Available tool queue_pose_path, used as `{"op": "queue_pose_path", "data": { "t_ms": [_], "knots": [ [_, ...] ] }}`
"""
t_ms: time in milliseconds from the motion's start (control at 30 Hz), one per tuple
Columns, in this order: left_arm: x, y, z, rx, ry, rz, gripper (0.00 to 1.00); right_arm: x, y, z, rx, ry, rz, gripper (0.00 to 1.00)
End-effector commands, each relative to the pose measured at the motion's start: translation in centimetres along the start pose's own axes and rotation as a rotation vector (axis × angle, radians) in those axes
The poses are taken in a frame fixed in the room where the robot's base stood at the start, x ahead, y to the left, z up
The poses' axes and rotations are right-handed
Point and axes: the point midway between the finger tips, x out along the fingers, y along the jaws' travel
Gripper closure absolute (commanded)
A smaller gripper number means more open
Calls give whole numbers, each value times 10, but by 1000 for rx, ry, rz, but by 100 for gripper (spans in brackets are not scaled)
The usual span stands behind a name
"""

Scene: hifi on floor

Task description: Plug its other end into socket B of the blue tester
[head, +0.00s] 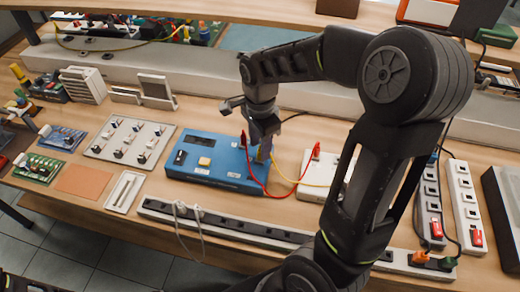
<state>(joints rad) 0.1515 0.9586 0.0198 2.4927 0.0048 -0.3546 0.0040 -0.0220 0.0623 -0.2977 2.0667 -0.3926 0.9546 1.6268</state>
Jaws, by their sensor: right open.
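The blue tester (225,178) lies on the bench near the middle, with a dark switch and a yellow button on top. My right gripper (262,152) is over its right end, pointing down and open. The gripper and wrist hide much of that end, so socket B cannot be made out. A red lead (256,180) runs from a red plug (243,139) at the tester, beside my gripper, to a red plug (316,150) at a white box (313,190). A yellow lead (290,179) runs from beside my gripper towards this box; its ends are unclear. My left gripper is out of view.
A power strip (240,227) runs along the bench front, with a white cord (191,232) hanging over it. A panel of switches (128,139) and circuit boards lie left. More power strips (465,205) with plugs stand right. My right arm covers the bench between.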

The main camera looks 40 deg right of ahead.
Motion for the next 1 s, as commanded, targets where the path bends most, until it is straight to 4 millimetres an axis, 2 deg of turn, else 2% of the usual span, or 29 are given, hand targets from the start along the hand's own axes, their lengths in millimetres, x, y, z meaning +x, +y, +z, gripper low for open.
{"op": "queue_pose_path", "data": {
  "t_ms": [100, 300, 767, 1000],
  "knots": [
    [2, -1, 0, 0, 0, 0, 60, -21, -1, 0, 0, 0, -5, 60],
    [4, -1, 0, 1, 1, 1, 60, -47, 0, 0, -1, 0, -2, 60],
    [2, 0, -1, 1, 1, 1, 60, -53, 0, 0, -1, 0, 0, 60],
    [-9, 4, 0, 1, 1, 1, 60, -67, 0, 0, 0, 0, 0, 60]
  ]
}}
